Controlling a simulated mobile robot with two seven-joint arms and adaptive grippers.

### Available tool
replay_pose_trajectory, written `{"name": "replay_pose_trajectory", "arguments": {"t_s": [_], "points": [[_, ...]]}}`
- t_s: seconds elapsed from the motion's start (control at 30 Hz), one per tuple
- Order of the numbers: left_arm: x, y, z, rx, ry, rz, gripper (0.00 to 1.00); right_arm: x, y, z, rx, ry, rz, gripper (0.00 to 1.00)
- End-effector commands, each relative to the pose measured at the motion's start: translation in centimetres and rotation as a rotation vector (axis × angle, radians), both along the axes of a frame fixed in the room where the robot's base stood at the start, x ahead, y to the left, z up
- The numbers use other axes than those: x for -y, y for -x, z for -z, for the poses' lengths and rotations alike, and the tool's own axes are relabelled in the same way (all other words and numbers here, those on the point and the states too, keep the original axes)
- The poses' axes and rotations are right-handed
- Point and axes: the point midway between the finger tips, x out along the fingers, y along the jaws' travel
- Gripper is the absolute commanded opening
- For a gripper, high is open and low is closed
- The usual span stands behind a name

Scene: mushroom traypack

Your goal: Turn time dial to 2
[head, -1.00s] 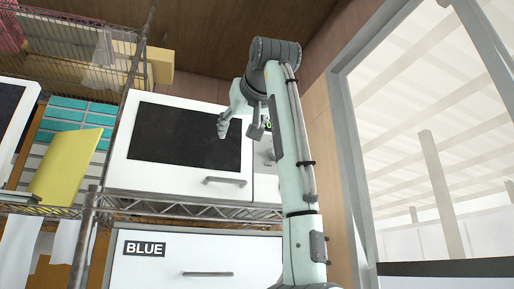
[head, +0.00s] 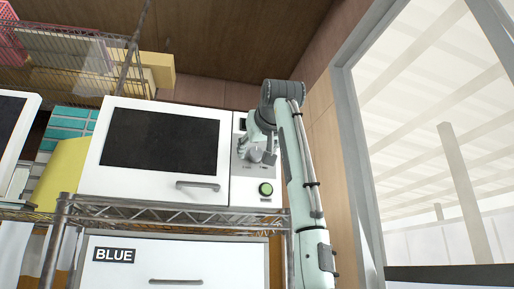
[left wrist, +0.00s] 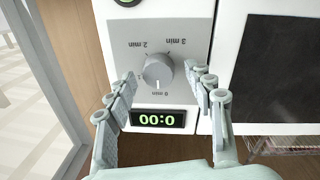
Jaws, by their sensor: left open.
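The time dial (left wrist: 158,70) is a round grey knob on a grey panel with marks for 0, 2 and 3 min, which appear upside down in the left wrist view. Its light pointer line faces the 0 min mark. The display (left wrist: 158,120) beside it reads 00:0. My left gripper (left wrist: 160,73) is open, with its fingers on either side of the dial and a gap showing on both sides. In the head view my left gripper (head: 257,150) is in front of the control panel and hides much of the dial. My right gripper is not in view.
The white microwave (head: 92,185) with a dark window stands on a wire shelf (head: 180,218). A green round button (head: 265,189) is low on its panel. A cabinet marked BLUE (head: 200,262) is below. A wall and window frame (head: 352,150) are at the right.

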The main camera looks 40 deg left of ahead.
Motion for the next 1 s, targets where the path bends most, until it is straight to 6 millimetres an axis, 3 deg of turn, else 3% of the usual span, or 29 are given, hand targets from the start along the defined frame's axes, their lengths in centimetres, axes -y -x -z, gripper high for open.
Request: {"name": "replay_pose_trajectory", "arguments": {"t_s": [0.17,0.57,1.0], "points": [[0.02,-0.03,0.02,0.000,0.000,0.000,0.53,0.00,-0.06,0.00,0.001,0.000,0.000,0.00],[0.05,0.02,0.01,0.000,0.000,0.000,0.05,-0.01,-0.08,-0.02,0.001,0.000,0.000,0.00],[0.05,0.06,-0.05,-0.072,-0.062,-0.002,0.03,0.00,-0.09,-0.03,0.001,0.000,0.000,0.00]]}}
